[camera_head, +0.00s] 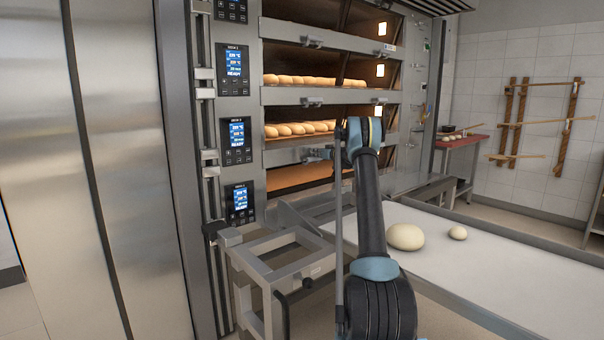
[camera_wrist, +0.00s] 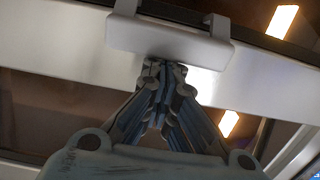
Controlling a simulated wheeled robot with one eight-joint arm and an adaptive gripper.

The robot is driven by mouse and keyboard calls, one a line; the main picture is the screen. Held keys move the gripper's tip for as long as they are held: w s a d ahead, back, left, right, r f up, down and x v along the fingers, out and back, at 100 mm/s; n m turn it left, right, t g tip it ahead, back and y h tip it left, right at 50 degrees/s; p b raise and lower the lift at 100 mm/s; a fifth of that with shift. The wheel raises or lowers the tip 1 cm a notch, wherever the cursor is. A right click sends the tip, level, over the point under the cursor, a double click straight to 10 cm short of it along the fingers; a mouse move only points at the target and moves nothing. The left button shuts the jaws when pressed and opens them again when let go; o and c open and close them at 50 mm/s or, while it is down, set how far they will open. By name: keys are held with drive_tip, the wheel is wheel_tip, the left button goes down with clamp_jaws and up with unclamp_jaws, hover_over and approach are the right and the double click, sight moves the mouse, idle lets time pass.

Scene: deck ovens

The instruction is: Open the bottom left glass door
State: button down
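The bottom left glass door (camera_head: 297,175) is in the lowest oven deck, with an empty orange-brown deck floor visible there. A metal rail with a handle runs just above it. In the wrist view, the pale block-shaped handle (camera_wrist: 170,38) sits on two brackets on a light metal rail. My gripper (camera_wrist: 163,68) has its fingers drawn together, with the tips at the handle's lower edge. I cannot tell whether they touch or pinch it.
Upper decks hold several loaves (camera_head: 298,129). Control panels (camera_head: 238,140) line the left side of the oven. A metal frame stand (camera_head: 272,245) is below at the front. A white worktable (camera_head: 470,265) with two dough balls (camera_head: 406,237) fills the right front.

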sight(316, 158)
drive_tip(key=shift+f, duration=1.75)
drive_tip(key=r+v, duration=0.1)
drive_tip(key=v, duration=0.6)
drive_tip(key=s+a+r+g, duration=0.2)
drive_tip(key=s+a+r, duration=0.2)
drive_tip(key=s, duration=0.6)
drive_tip(key=s+a+r+g, duration=0.2)
drive_tip(key=s+a+r, duration=0.15)
drive_tip(key=s, duration=0.65)
drive_tip(key=s+a+f+m+g+h, duration=0.1)
drive_tip(key=s+a+m+g+h, duration=0.15)
drive_tip(key=s, duration=1.95)
drive_tip(key=s+d+f+m+g+h, duration=0.1)
drive_tip(key=s+f, duration=0.6)
drive_tip(key=s, duration=0.7)
drive_tip(key=s+d+f+m+g+h, duration=0.2)
drive_tip(key=s+d+f+h, duration=0.2)
drive_tip(key=s, duration=1)
drive_tip(key=s+d+f+m+g+h, duration=0.1)
drive_tip(key=s+d+f+g+h, duration=0.1)
drive_tip(key=s+f, duration=0.9)
drive_tip(key=s, duration=0.4)
drive_tip(key=shift+d, duration=0.4)
